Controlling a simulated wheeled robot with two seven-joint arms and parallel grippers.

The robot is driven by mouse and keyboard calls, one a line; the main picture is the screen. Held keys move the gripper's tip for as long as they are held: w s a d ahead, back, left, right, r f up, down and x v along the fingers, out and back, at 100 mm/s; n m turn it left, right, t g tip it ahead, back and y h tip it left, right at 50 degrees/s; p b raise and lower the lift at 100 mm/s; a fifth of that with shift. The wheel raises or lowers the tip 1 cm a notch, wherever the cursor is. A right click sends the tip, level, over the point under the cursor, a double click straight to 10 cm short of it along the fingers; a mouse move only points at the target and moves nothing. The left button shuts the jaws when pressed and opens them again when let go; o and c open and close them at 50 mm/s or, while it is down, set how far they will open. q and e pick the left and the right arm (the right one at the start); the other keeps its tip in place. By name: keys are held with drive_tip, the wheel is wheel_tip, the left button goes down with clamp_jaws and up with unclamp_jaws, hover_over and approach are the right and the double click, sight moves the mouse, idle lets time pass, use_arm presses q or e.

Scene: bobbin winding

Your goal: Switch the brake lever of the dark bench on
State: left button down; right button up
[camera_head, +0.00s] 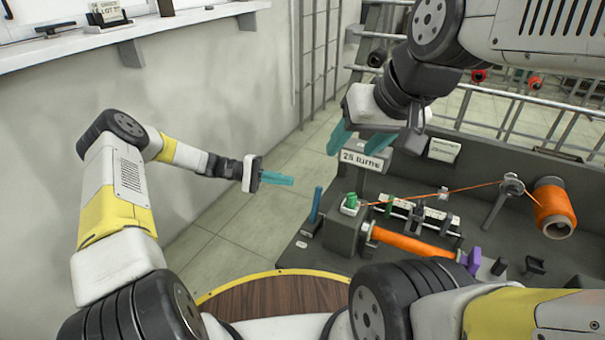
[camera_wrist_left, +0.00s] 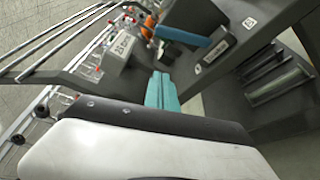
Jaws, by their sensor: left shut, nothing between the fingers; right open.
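The dark bench (camera_head: 330,262) fills the right of the head view. A blue lever (camera_head: 316,205) stands nearly upright at its left edge; I take it to be the brake lever. In the left wrist view a blue bar (camera_wrist_left: 183,36), apparently the same lever, lies along the dark bench side (camera_wrist_left: 235,22). My left gripper (camera_head: 290,180) is shut and empty, a little left of the lever and above it in the picture, apart from it. Its teal fingers show in the left wrist view (camera_wrist_left: 161,92). My right gripper (camera_head: 361,140) is open and empty above the bench's far part.
A "25 turns" sign (camera_head: 363,160) stands behind a green button (camera_head: 351,200). An orange thread runs to an orange spool (camera_head: 555,205). An orange roller (camera_head: 410,243) and a purple part (camera_head: 472,260) lie nearer. A round wooden top (camera_head: 275,298) is in front. Floor left of the bench is clear.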

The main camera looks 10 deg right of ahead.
sight(316, 206)
use_arm(q)
drive_tip(key=x, duration=1)
drive_tip(key=shift+a, duration=0.1)
drive_tip(key=s+a, duration=0.1)
drive_tip(key=s+a+r, duration=0.1)
drive_tip(key=s, duration=0.1)
drive_tip(key=shift+s+r, duration=0.1)
drive_tip(key=shift+r, duration=0.05)
drive_tip(key=s+a+r+m+h, duration=0.1)
drive_tip(key=s+a+m+h, duration=0.1)
drive_tip(key=s+m, duration=0.3)
drive_tip(key=shift+a+m, duration=0.65)
drive_tip(key=shift+m, duration=0.15)
drive_tip(key=shift+s+f+g, duration=0.1)
drive_tip(key=shift+s+g, duration=0.1)
drive_tip(key=shift+g, duration=0.1)
